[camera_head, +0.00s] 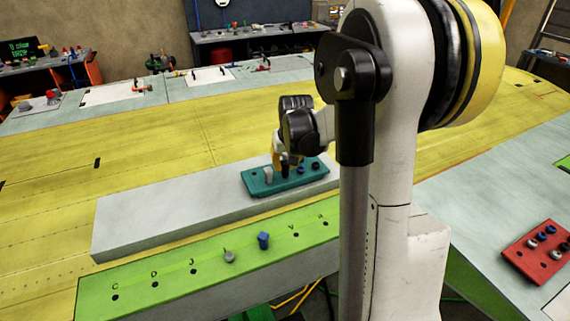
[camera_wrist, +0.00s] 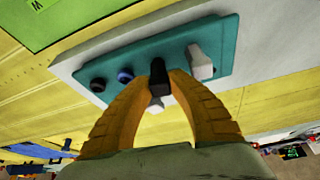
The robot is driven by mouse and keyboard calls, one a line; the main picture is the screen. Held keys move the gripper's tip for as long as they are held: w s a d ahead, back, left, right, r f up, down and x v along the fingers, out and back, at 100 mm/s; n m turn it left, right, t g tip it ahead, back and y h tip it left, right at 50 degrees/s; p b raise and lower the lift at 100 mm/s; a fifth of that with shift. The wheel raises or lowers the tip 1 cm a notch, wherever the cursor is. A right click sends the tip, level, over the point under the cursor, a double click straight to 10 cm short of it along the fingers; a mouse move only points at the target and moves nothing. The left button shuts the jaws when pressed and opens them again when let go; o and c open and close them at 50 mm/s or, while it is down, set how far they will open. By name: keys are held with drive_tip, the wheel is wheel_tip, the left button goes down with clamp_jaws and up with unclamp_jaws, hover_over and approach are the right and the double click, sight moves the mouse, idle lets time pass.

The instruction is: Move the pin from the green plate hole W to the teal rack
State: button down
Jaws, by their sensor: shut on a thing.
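My gripper (camera_wrist: 160,82) is shut on a black pin (camera_wrist: 158,74) with a pale grey part showing between the fingertips. The teal rack (camera_head: 256,186) lies on a long grey block in the head view, and it fills the middle of the wrist view (camera_wrist: 150,52). My gripper (camera_head: 284,166) is over the middle of the rack. I cannot tell whether the held pin is seated in a rack hole. The green plate (camera_head: 130,280) runs in front of the block with lettered holes. A letter W (camera_wrist: 36,4) shows on it in the wrist view.
The rack also carries a grey pin (camera_wrist: 200,64), a blue pin (camera_wrist: 125,75) and a black piece (camera_wrist: 98,84). A grey pin (camera_head: 229,257) and a blue pin (camera_head: 263,240) stand in the green plate. A red rack (camera_head: 535,262) with several pins is at right.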

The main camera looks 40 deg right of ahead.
drive_tip(key=shift+f, duration=0.45)
drive_tip(key=c, duration=1.2)
unclamp_jaws()
drive_tip(key=shift+c, duration=0.2)
drive_tip(key=shift+r, duration=0.1)
drive_tip(key=v, duration=1.2)
drive_tip(key=shift+s, duration=0.1)
